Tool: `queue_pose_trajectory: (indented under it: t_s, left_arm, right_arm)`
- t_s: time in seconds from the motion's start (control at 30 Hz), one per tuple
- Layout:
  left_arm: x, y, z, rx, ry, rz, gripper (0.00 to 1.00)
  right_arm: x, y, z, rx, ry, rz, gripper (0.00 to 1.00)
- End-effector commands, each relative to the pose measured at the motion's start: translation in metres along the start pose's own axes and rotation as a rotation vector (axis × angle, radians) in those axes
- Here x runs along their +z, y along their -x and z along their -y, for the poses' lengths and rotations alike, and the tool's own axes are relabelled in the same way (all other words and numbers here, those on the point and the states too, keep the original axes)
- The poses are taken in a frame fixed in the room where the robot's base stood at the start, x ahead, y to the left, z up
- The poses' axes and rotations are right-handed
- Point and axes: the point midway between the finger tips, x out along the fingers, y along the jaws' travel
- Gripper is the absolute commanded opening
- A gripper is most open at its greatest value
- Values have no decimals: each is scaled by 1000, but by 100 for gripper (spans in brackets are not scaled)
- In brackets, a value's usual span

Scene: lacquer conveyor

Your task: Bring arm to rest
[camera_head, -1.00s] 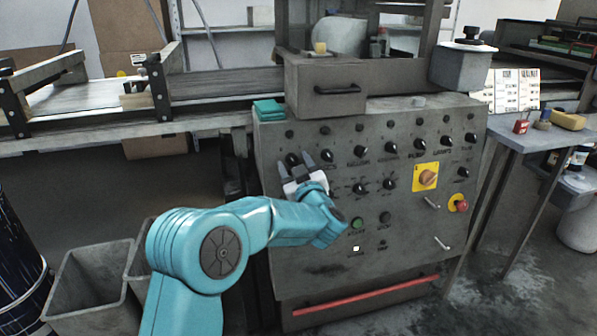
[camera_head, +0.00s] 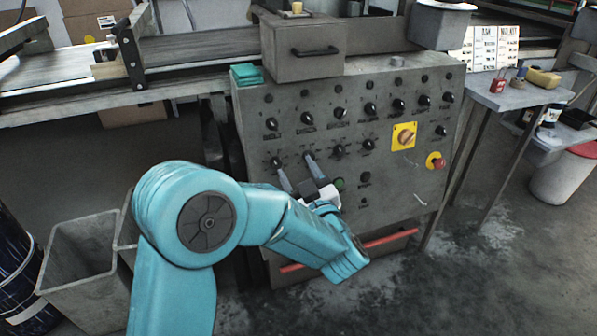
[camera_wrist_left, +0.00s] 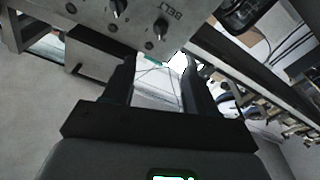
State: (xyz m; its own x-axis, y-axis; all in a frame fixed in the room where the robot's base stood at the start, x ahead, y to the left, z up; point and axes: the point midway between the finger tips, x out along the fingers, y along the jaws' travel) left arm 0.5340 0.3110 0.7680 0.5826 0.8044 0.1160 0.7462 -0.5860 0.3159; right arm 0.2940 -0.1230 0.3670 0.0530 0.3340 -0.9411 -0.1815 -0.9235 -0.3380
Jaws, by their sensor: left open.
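My left arm is teal and comes in from the lower left in the head view. My left gripper (camera_head: 297,170) is open and empty, its two grey fingers pointing up at the lower left of the grey control panel (camera_head: 375,190). The fingertips overlap the lower row of black knobs in the picture; I cannot tell if they touch. In the left wrist view the dark fingers (camera_wrist_left: 160,82) stand apart with nothing between them, and part of the panel with knobs (camera_wrist_left: 100,15) shows above. My right gripper is not in view.
A yellow rotary switch (camera_head: 404,136) and a red button (camera_head: 435,160) sit on the panel's right side. A table (camera_head: 515,97) stands to the right. Grey bins (camera_head: 80,262) stand at the lower left. The conveyor (camera_head: 195,48) runs behind. Floor at lower right is clear.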

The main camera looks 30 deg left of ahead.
Motion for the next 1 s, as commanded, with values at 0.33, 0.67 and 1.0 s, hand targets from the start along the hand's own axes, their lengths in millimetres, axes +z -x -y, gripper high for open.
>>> queue_pose_trajectory:
  t_s: [0.33, 0.67, 1.0]
  left_arm:
    - [0, 0, 0, 0, 0, 0, 57]
    - [101, -10, 57, 3, -225, 146, 57]
    - [313, 146, 123, 420, -392, 1035, 57]
  right_arm:
    - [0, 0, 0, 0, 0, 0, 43]
    - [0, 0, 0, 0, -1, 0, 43]
    - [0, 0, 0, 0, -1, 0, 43]
